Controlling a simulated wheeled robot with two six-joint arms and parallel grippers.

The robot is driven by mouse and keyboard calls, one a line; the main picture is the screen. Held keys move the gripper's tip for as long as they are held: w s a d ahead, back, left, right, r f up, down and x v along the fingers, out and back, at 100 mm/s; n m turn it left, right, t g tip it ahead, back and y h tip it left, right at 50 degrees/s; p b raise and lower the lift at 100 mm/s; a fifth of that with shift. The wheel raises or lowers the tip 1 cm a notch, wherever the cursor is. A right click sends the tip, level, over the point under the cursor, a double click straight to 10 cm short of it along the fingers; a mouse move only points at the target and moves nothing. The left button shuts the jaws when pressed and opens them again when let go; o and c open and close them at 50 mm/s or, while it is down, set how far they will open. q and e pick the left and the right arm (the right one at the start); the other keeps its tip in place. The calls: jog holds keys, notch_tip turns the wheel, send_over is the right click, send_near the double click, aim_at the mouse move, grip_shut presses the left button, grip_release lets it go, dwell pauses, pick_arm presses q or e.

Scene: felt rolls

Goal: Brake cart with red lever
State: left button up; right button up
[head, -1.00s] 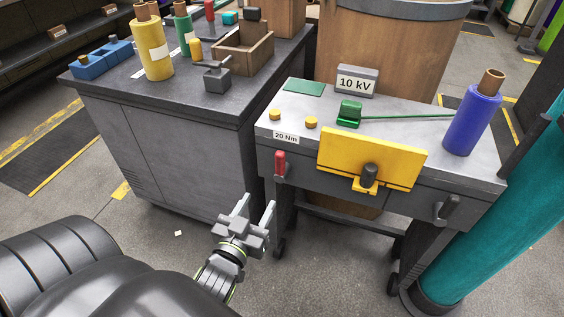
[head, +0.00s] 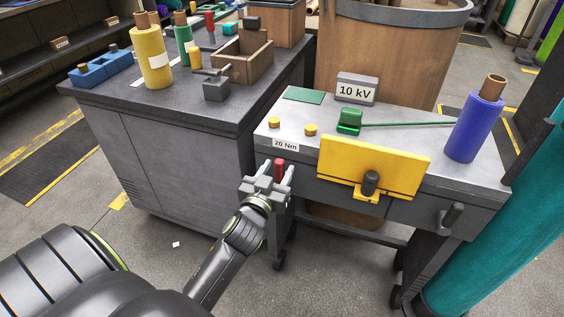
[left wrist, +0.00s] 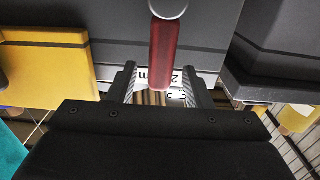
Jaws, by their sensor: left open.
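The red lever (head: 280,170) is on the front left of the grey cart (head: 462,184), just under the "20 Nm" label. My left gripper (head: 266,174) is open at the lever. In the left wrist view the red lever (left wrist: 162,55) runs between the two open fingers (left wrist: 160,84), with a gap on each side. The lever's lower part is hidden by the gripper in the head view. My right gripper is not in view.
A yellow plate (head: 372,166) with a dark knob and a dark handle (head: 451,216) are on the cart's front. A blue roll (head: 474,120) stands on its top. A dark cabinet (head: 180,150) stands close on the left. A teal roll (head: 500,240) is at the right.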

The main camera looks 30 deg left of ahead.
aim_at(282, 161)
pick_arm(q)
jog(key=shift+x, duration=2)
grip_shut()
